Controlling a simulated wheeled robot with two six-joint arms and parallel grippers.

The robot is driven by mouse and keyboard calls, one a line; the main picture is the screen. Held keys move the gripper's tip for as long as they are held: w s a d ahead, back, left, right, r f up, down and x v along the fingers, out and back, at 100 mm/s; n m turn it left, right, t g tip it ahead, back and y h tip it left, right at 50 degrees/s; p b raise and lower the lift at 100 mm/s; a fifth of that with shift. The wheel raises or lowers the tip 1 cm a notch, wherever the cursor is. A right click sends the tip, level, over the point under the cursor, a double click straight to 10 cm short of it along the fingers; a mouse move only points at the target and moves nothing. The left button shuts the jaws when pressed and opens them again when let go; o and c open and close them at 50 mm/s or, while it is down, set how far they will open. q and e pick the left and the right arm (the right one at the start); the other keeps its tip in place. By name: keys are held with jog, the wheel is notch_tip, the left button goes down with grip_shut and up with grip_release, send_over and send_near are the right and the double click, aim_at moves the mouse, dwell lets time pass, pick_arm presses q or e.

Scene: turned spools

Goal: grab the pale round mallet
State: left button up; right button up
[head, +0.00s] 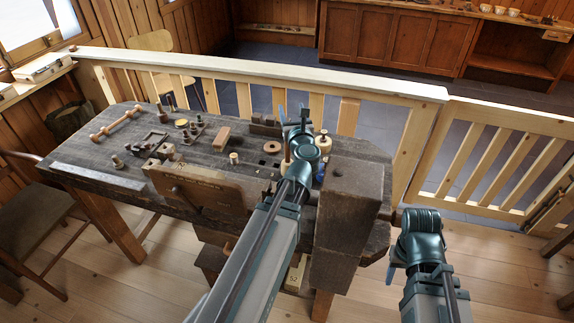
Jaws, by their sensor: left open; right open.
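A pale round piece (324,143) with a small knob on top, which looks like the mallet, stands at the back right of the dark workbench. My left arm partly covers the area beside it. My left gripper (292,114) is open and empty, its fingers pointing away from me over the bench's back edge, just left of the pale piece and apart from it. My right gripper (392,264) is open, off the bench's right end above the floor; my arm hides most of it.
The workbench (85,150) carries a long turned spindle (114,123), a wooden block (222,138), a wooden ring (272,147) and several small turned pieces. A dark block (346,205) stands tall at the bench's front right. A pale railing (370,83) runs behind.

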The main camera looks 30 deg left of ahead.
aim_at(289, 154)
pick_arm(q)
notch_tip(289, 154, down, 21)
jog(key=b, duration=1.9)
jog(key=shift+a+r+b, duration=0.1)
jog(key=shift+r+b, duration=0.1)
jog(key=shift+b, duration=0.15)
jog(key=shift+w, duration=0.15)
jog(key=shift+a+x, duration=0.25)
jog(key=shift+x, duration=3.5)
jog(key=shift+s+r, duration=0.15)
jog(key=shift+s, duration=0.1)
grip_shut()
